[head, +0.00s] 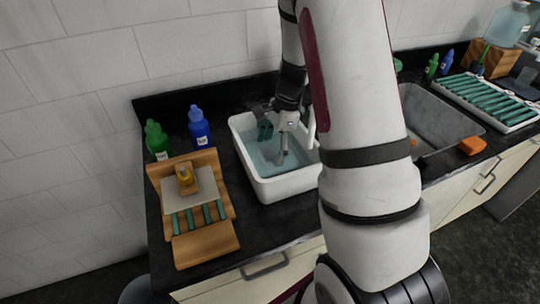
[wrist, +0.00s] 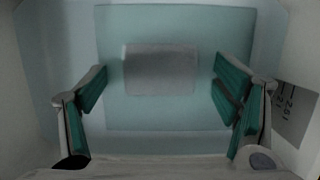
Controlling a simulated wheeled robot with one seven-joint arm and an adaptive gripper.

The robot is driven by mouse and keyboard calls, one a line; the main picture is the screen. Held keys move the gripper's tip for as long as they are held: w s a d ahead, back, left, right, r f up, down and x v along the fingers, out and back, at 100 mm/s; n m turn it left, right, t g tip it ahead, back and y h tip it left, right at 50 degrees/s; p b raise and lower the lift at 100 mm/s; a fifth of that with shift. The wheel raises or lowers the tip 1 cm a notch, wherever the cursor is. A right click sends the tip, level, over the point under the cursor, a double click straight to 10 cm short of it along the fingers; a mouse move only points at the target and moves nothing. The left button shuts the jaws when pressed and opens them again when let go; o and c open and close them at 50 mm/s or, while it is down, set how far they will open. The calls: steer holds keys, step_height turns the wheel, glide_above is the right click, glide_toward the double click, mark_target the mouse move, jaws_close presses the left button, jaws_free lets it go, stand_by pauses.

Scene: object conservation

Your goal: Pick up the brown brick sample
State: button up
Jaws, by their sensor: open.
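My gripper (head: 277,142) is inside the white tub (head: 240,152), at the bluish liquid. In the wrist view my gripper (wrist: 160,80) is open, with teal pads left and right. A dull grey-brown rectangular block (wrist: 160,68) lies between and slightly beyond the fingertips, apart from both, over a pale teal square area. Its brown colour is not clear, so I cannot tell whether it is the brick sample. In the head view the block is hidden. A small brown-yellow object (head: 186,178) sits on the wooden stand (head: 205,247) at left.
A green bottle (head: 157,141) and blue bottle (head: 199,128) stand behind the stand. The tub walls surround my gripper closely. Right of my arm are a grey sink (head: 437,120), an orange block (head: 472,145) and a white rack with green bars (head: 492,101).

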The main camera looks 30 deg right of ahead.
steer(key=shift+a+f, duration=0.1)
steer(key=shift+f, duration=0.4)
steer(key=c, duration=1.4)
